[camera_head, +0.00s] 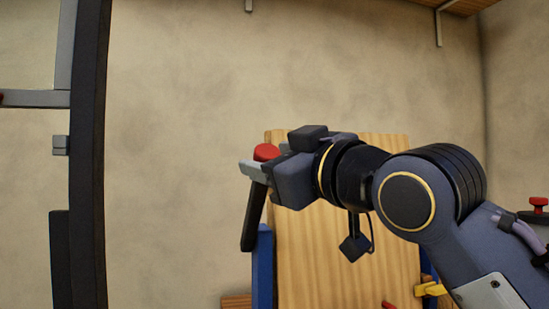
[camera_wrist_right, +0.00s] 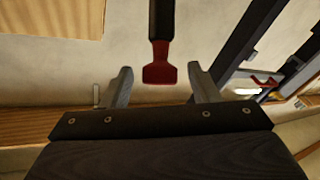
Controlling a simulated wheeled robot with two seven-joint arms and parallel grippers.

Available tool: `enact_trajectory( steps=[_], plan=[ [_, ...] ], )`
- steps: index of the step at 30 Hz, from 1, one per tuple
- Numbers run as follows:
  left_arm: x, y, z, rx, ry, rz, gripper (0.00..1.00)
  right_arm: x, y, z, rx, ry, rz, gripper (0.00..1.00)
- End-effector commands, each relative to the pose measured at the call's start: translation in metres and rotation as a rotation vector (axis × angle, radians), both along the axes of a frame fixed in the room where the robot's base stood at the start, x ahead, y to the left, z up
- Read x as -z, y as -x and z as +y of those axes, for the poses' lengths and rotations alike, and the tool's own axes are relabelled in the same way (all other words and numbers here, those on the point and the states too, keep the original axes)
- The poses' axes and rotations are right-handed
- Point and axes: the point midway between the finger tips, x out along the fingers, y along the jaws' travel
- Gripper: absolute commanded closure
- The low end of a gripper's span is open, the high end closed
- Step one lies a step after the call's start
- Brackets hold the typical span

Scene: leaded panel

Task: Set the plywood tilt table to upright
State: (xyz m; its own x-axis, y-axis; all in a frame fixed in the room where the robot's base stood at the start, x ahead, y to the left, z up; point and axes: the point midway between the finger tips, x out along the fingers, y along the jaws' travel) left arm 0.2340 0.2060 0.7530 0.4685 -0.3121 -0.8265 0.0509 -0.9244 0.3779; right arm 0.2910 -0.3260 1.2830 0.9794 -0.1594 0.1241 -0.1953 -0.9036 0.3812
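The plywood tilt table (camera_head: 325,255) shows in the head view as a pale wood board, with a blue support (camera_head: 263,265) at its left edge. My right arm hides part of the board. My right gripper (camera_head: 254,169) is at the board's upper left corner, with its fingers pointing left. A dark lever (camera_head: 253,218) with a red end (camera_head: 266,152) is at the fingers. In the right wrist view the red end (camera_wrist_right: 158,72) is between the two spread fingers, with gaps on both sides. My left gripper is not in view.
A dark upright post (camera_head: 90,150) stands at the left. A yellow part (camera_head: 430,289) is at the board's lower right. A wooden shelf (camera_head: 465,6) is at the upper right. The space between the post and the lever looks clear.

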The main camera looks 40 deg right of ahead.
Motion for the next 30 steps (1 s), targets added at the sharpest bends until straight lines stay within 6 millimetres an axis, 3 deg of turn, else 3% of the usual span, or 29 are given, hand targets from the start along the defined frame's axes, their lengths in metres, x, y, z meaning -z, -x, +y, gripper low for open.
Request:
enact_trajectory(
  steps=[9, 21, 30],
  plan=[
    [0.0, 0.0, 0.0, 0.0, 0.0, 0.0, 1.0, -0.001, 0.004, 0.001, -0.001, 0.0, -0.005, 0.45],
    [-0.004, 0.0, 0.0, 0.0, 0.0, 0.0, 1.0, 0.006, 0.065, 0.01, -0.001, 0.0, -0.006, 0.45],
    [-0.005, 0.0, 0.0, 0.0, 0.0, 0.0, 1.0, 0.01, 0.077, 0.013, -0.001, 0.0, -0.002, 0.45]
  ],
)
